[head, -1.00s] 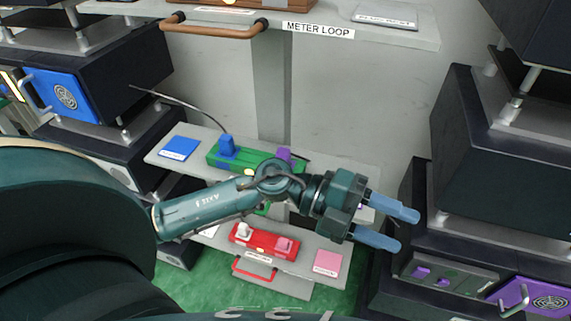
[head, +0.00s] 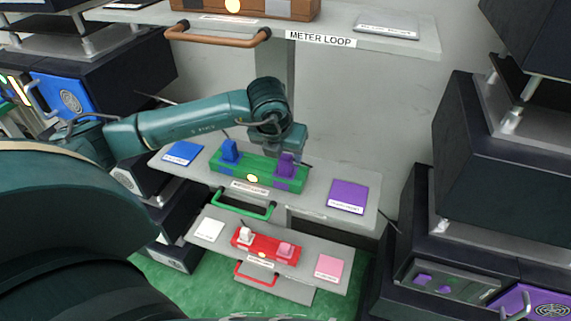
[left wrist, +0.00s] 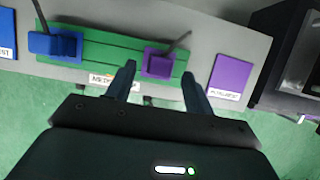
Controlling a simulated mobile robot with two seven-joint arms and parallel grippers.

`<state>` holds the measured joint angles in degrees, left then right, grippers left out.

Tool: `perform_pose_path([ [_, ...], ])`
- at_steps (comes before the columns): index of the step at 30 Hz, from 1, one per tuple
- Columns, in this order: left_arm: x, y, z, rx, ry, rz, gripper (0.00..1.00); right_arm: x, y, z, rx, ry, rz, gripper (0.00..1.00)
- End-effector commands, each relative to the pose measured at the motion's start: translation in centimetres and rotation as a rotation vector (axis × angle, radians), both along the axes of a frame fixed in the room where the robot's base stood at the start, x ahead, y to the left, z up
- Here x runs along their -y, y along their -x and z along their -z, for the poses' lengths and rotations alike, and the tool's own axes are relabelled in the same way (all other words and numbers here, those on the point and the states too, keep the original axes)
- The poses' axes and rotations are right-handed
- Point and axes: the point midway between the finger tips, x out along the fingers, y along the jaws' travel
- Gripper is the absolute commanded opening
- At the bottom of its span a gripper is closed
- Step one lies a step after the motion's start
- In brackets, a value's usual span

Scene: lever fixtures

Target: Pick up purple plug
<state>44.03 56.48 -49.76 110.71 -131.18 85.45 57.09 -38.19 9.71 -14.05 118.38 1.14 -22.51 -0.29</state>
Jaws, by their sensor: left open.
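The purple plug (head: 285,166) stands at the right end of a green fixture (head: 253,179) on the middle shelf. My left gripper (head: 289,153) is right above it in the head view, pointing down and partly covering it. In the left wrist view, the purple plug (left wrist: 158,62) with its dark cable lies between and just beyond the two fingertips of my left gripper (left wrist: 157,70). The fingers are open, one on each side, with gaps to the plug. My right gripper is not in view.
A blue plug (head: 230,151) stands at the fixture's left end. A purple pad (head: 348,196) and a blue pad (head: 183,152) lie on the same shelf. A red fixture (head: 265,246) is on the lower shelf. The METER LOOP shelf (head: 390,38) is above.

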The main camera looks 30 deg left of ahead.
Motion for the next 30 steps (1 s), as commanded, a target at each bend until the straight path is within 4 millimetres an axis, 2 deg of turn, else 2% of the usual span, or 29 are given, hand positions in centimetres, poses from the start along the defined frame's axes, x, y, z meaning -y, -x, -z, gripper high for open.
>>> perform_pose_path([
  [6,-0.2,-0.8,2.1,-0.001,0.001,0.0,0.53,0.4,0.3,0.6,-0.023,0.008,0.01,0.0],
  [13,-0.2,-0.9,2.2,0.0,0.001,0.002,0.53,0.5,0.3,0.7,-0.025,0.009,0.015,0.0],
  [30,-0.2,-0.9,2.1,0.0,0.002,0.001,0.06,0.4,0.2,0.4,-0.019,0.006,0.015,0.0],
])
